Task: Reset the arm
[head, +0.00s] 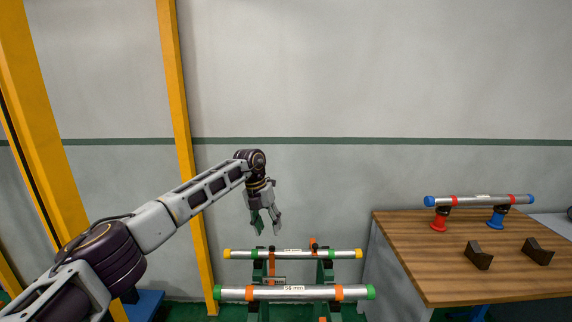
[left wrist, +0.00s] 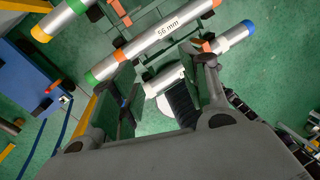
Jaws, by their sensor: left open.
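The left wrist view also shows a blue-ended pipe (left wrist: 230,39), partly hidden by a finger. My right gripper is out of view.
A wooden table (head: 420,262) stands at the right. On it, a blue-ended pipe (head: 470,200) rests on red and blue stands, near two dark blocks (head: 478,256) (head: 537,252). A yellow post (head: 178,130) stands behind my left arm. The space above the table is clear.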

